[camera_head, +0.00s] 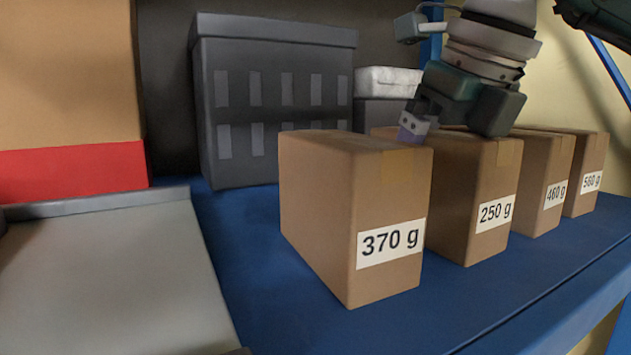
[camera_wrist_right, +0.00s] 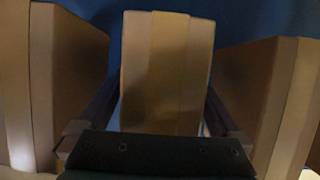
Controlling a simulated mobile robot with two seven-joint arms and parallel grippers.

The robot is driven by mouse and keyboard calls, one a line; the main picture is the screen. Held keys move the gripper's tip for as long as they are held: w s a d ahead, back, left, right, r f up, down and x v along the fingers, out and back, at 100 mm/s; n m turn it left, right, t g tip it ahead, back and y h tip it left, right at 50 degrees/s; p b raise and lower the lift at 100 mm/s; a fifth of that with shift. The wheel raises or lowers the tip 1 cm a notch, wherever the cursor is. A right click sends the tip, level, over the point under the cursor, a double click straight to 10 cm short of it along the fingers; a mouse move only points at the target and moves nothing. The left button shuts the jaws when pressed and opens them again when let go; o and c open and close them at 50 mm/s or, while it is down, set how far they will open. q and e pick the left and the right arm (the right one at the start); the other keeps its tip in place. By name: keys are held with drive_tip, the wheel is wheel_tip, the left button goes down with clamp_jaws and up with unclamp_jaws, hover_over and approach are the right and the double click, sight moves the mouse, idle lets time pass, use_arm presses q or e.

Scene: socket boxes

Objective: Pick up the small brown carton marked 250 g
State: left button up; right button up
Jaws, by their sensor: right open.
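The brown carton marked 250 g (camera_head: 470,205) stands upright on the blue shelf, second in a row between the 370 g carton (camera_head: 350,210) and the 460 g carton (camera_head: 541,175). My right gripper (camera_head: 455,125) is over its top from above. In the right wrist view the middle carton (camera_wrist_right: 165,70) lies between the two open fingers of the gripper (camera_wrist_right: 150,125), one finger in the gap on each side. Whether the fingers touch it I cannot tell. In the head view one finger shows near the 370 g carton's top edge; the other is hidden. My left gripper is not in view.
The 580 g carton (camera_head: 587,172) ends the row at right. A dark grey crate (camera_head: 275,100) and a white-topped box (camera_head: 388,82) stand behind. A grey tray (camera_head: 110,270) lies at left. Blue shelf (camera_head: 270,270) is bare left of the row.

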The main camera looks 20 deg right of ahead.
drive_tip(key=shift+c, duration=0.2)
drive_tip(key=c, duration=1.5)
